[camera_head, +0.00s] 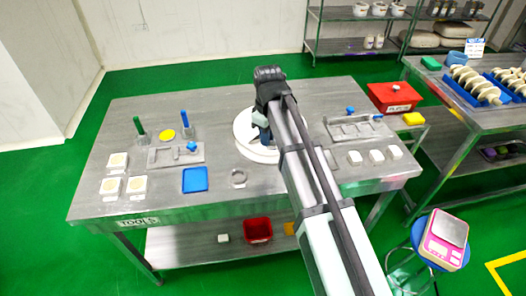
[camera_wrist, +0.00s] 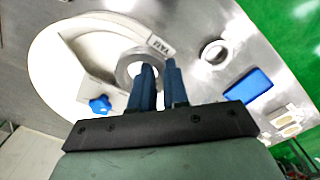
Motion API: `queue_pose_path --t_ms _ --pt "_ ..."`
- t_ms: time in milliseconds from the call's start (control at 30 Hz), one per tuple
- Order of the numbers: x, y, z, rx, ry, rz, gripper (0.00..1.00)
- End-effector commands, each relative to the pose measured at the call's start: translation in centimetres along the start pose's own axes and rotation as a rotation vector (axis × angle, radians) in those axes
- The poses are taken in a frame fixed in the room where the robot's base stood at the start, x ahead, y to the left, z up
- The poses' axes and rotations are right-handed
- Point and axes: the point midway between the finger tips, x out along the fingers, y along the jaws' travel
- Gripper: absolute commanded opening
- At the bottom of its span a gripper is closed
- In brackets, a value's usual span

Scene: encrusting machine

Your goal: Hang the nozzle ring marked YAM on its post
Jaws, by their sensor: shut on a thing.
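A grey metal nozzle ring (camera_wrist: 128,70) shows at my gripper's fingertips in the wrist view. My gripper (camera_wrist: 158,68) has blue fingers shut on the ring's near side, over a round white base. A white tag reading YAM (camera_wrist: 160,45) shows just beyond the ring; I cannot tell whether it belongs to the ring or to the white part behind it. In the head view my gripper (camera_head: 262,134) is over the white round base (camera_head: 243,130), and my arm hides the held ring. I cannot clearly make out the post. A second ring (camera_wrist: 213,52) lies on the table; it also shows in the head view (camera_head: 238,178).
A blue tray (camera_head: 195,180) lies left of the loose ring. A metal fixture (camera_head: 163,156) with a blue knob, two upright tools (camera_head: 140,132) and several white blocks (camera_head: 136,185) stand at left. Another fixture (camera_head: 355,130) and a red box (camera_head: 394,97) are at right.

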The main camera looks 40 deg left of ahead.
Motion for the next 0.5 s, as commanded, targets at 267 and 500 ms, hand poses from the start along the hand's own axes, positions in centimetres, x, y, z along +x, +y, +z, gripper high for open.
queue_pose_path --t_ms 267,500 --pt "0.0 4.5 -1.5 -0.038 0.001 0.0 0.0" --pt "0.6 4.6 -1.5 -0.043 0.0 0.0 0.0"
